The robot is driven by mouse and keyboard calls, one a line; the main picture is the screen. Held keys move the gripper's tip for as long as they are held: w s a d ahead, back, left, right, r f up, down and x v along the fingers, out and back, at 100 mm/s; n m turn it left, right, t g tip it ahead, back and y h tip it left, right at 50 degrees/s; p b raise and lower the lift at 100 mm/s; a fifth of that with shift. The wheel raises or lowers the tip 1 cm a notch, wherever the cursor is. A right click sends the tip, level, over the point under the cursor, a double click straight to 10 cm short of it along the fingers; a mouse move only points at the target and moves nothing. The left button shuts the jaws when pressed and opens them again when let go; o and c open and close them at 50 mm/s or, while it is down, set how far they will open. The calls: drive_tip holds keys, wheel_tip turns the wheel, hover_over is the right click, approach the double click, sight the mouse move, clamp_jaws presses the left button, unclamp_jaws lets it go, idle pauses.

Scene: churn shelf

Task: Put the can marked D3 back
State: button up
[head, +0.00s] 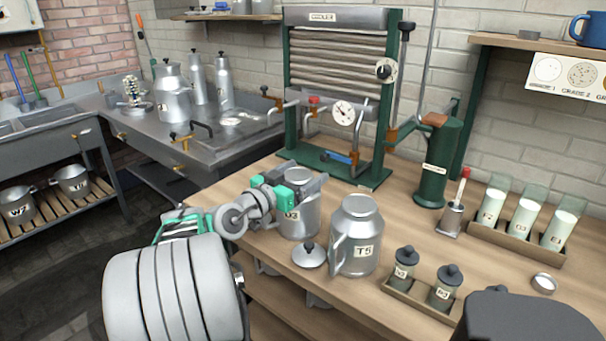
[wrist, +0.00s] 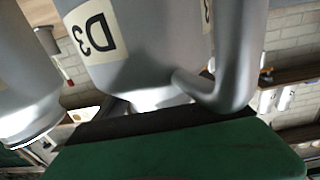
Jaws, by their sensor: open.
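The can marked D3 (head: 300,224) is a grey metal can standing on the wooden counter, left of the can marked T5 (head: 352,262). My gripper (head: 297,184) is open at the upper part of the D3 can, with its grey fingers and teal parts beside the can; they hide some of its top and left side. In the wrist view the D3 can (wrist: 145,65) fills the upper middle very close up, its label upside down and its bent handle at the right. I cannot tell whether the fingers touch the can.
A loose grey lid (head: 309,256) lies in front of the D3 can, close to T5. The cooler frame (head: 335,100) rises behind. Milk bottles (head: 524,218) stand in a rack at the right.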

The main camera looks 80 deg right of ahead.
drive_tip(key=shift+r, duration=0.15)
drive_tip(key=b+v, duration=0.6)
drive_tip(key=v, duration=0.6)
drive_tip(key=w+a+f+n+t+y, duration=0.3)
drive_tip(key=w+a+f+n+t, duration=0.2)
drive_tip(key=w+a+f, duration=0.4)
drive_tip(key=w+a+f+n+t+y, duration=0.45)
drive_tip(key=w+f+n+t, duration=0.2)
drive_tip(key=w, duration=0.45)
drive_tip(key=w+a+f+n+y, duration=0.1)
drive_tip(key=a+f+n+y, duration=0.25)
drive_tip(key=a, duration=0.55)
drive_tip(key=w+a+f+n+y, duration=0.15)
drive_tip(key=a+f, duration=0.25)
drive_tip(key=a, duration=0.5)
drive_tip(key=s+a+f+n+y, duration=0.1)
drive_tip(key=s+a+n+y, duration=0.1)
drive_tip(key=a, duration=0.4)
drive_tip(key=s+a+f+n+g+y, duration=0.1)
drive_tip(key=s+a+f+n+y, duration=0.1)
drive_tip(key=s+a+n, duration=0.2)
drive_tip(key=a, duration=0.2)
drive_tip(key=shift+a, duration=0.35)
